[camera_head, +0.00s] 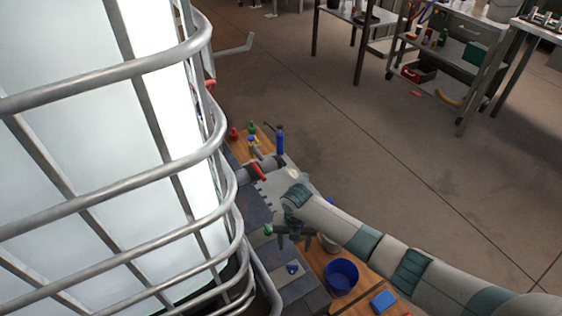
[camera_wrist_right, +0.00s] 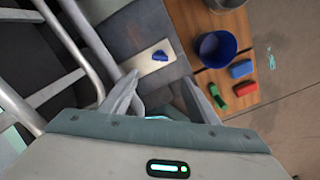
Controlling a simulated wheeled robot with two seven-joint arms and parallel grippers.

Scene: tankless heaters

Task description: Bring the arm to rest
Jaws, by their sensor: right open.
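My right arm (camera_head: 430,275) comes in from the lower right of the head view and reaches toward the tank cage. Its gripper (camera_head: 288,233) hangs over the workbench close to the cage bars. In the right wrist view the two fingers of the gripper (camera_wrist_right: 162,100) stand apart with nothing between them. A pale board with a small blue object (camera_wrist_right: 160,56) lies on the bench beyond the fingers. My left gripper is not in view.
The large white tank in a metal cage (camera_head: 115,157) fills the left. A blue bin (camera_head: 341,276) and a blue block (camera_head: 383,301) are on the bench near my arm. A red block (camera_wrist_right: 242,69) and a green block (camera_wrist_right: 217,97) are close to the right finger. Open floor lies beyond.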

